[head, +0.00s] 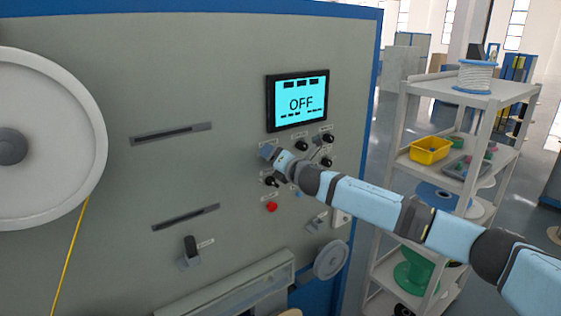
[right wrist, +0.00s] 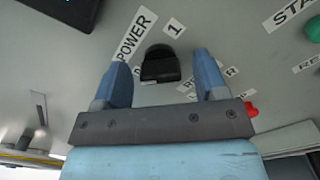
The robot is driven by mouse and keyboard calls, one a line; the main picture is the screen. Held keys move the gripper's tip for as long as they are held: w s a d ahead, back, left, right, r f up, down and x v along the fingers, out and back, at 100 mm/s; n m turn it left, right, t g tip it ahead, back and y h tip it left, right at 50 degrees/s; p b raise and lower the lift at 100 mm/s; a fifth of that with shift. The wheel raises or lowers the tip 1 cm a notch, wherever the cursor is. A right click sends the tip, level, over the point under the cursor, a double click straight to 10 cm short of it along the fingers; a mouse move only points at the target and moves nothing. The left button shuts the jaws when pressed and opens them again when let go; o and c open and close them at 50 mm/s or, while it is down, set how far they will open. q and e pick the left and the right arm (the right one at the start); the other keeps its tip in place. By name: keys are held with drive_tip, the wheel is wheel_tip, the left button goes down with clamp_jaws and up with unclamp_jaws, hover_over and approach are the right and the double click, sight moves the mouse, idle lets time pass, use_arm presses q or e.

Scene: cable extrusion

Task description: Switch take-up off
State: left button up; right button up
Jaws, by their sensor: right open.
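The grey machine panel (head: 150,80) carries a cyan screen (head: 301,103) that reads "OFF". Several black knobs sit below the screen, one of them (head: 302,146) just under it. My right gripper (head: 270,153) is at the panel among these controls and hides some of them. In the right wrist view its two blue fingers (right wrist: 161,66) are open, with a black knob (right wrist: 160,66) between them in the picture. Labels "POWER" and "1" are beside that knob. Contact cannot be told. I can read no take-up label. My left gripper is not in view.
A red button (head: 271,207) is below the knobs. A black lever switch (head: 190,245) is lower left. A large pale wheel (head: 50,130) with a yellow cable (head: 70,255) is at left. A shelf cart (head: 410,90) stands right of the machine.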

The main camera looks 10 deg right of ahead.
drive_tip(key=b+v, duration=0.3)
drive_tip(key=v, duration=1)
drive_tip(key=shift+s+d, duration=0.2)
drive_tip(key=shift+s, duration=0.15)
drive_tip(key=shift+a+f, duration=0.1)
drive_tip(key=shift+f, duration=0.05)
